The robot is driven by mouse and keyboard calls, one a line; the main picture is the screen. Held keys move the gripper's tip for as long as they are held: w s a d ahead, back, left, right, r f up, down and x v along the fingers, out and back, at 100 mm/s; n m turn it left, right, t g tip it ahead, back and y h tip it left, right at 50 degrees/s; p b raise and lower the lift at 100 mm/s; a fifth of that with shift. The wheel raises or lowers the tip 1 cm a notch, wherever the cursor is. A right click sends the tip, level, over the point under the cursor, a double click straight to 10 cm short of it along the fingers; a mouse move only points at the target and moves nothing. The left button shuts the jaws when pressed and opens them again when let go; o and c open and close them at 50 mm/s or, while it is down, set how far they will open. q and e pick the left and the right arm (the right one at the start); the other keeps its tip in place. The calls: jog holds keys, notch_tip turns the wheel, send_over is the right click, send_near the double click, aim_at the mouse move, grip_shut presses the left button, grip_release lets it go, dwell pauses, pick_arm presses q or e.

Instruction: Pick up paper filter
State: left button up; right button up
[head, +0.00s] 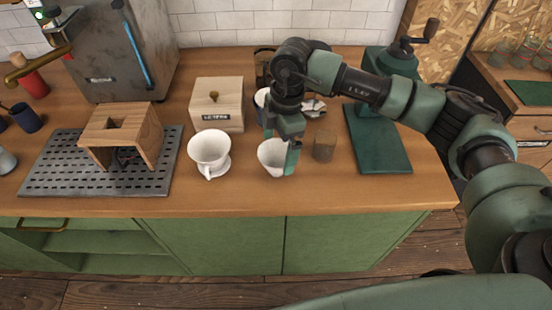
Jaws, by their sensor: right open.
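The paper filter (271,155) is a white, cone-shaped piece on the wooden counter, right of the white dripper (209,148). My right gripper (282,150) points down at the filter and is open. One green finger stands at the filter's right side, and the other is at its far side, partly hidden. The gripper covers part of the filter's rim, so I cannot tell whether the fingers touch it. My left gripper is out of view.
A brown cup (324,146) stands close right of the gripper. A wooden box (217,104) is behind the dripper. A wooden stand (123,133) sits on a perforated tray (55,181) at left. A green grinder base (377,141) is at right. The counter's front strip is clear.

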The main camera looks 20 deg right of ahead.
aim_at(275, 163)
jog(key=f, duration=0.1)
jog(key=f+p, duration=0.1)
jog(key=f, duration=0.1)
jog(key=f+p, duration=0.1)
jog(key=shift+a+f, duration=0.3)
jog(key=shift+a, duration=0.05)
jog(key=shift+f, duration=0.6)
jog(key=shift+a, duration=0.1)
jog(key=c, duration=1.2)
